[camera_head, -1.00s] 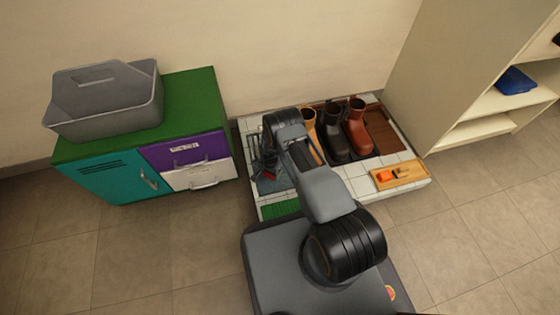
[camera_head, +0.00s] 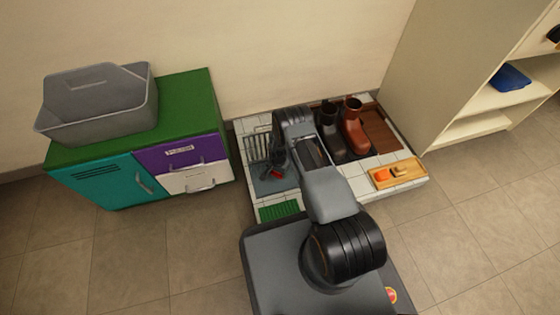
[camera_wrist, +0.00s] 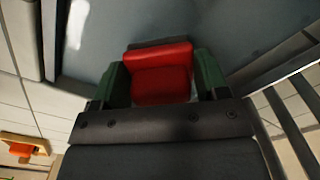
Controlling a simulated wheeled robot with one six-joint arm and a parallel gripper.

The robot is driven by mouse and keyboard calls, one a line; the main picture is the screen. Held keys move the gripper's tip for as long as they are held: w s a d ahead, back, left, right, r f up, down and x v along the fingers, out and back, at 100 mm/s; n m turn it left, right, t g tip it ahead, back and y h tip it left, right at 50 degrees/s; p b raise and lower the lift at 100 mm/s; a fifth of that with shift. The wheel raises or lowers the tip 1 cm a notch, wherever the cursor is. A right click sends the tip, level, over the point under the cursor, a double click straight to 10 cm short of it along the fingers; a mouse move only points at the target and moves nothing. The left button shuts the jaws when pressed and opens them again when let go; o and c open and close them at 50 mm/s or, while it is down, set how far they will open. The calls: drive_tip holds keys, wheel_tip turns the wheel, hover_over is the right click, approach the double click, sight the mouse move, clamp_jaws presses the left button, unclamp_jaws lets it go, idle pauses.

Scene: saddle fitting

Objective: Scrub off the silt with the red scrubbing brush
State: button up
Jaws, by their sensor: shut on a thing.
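My gripper (camera_wrist: 161,78) is shut on the red scrubbing brush (camera_wrist: 160,72), which sits between its two green finger pads in the wrist view. A grey-blue flat surface (camera_wrist: 215,25) lies under the brush; I cannot tell whether they touch. In the head view, a bit of the red brush shows at my gripper (camera_head: 276,173), above the grey basin area (camera_head: 267,187) at the left of the tiled platform. My arm hides part of this area. I cannot make out any silt clearly.
A metal rack (camera_head: 256,150) stands at the basin's left. A black boot (camera_head: 333,140) and a brown boot (camera_head: 354,130) stand to the right of my arm. A wooden tray (camera_head: 412,176) with small items and a green mat (camera_head: 280,211) lie nearer. A cabinet (camera_head: 185,95) carries a grey caddy (camera_head: 100,118).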

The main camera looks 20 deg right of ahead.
drive_tip(key=shift+d+r, duration=0.25)
drive_tip(key=shift+d, duration=0.1)
drive_tip(key=shift+r+p, duration=2.5)
drive_tip(key=shift+r, duration=1.3)
